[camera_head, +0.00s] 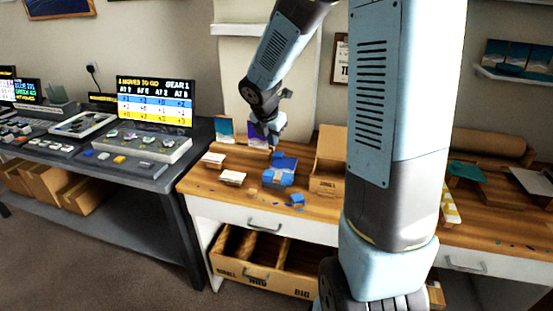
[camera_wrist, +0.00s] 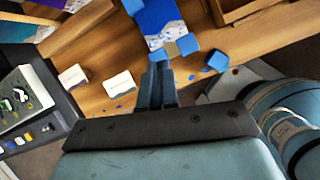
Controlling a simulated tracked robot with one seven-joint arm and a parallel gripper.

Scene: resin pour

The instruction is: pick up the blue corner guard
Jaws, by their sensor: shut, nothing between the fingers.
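Several small blue blocks that look like corner guards are in view; I cannot tell which one is meant. One blue block (camera_head: 297,199) lies apart near the bench's front edge; it also shows in the wrist view (camera_wrist: 218,61). Another blue block (camera_wrist: 187,44) and a smaller one (camera_wrist: 158,56) sit at the near end of a blue and white panel (camera_wrist: 163,22), with a tan block (camera_wrist: 172,49) between them. My gripper (camera_head: 274,150) is shut and empty above the bench, behind the panel in the head view. In the wrist view its fingertips (camera_wrist: 160,66) overlap the panel's near end.
Two white blocks (camera_wrist: 73,79) (camera_wrist: 119,83) lie on the wooden bench (camera_head: 225,192). A cardboard box (camera_head: 330,150) stands right of the panel. A dark table (camera_head: 150,182) with a screen (camera_head: 155,100) is at left.

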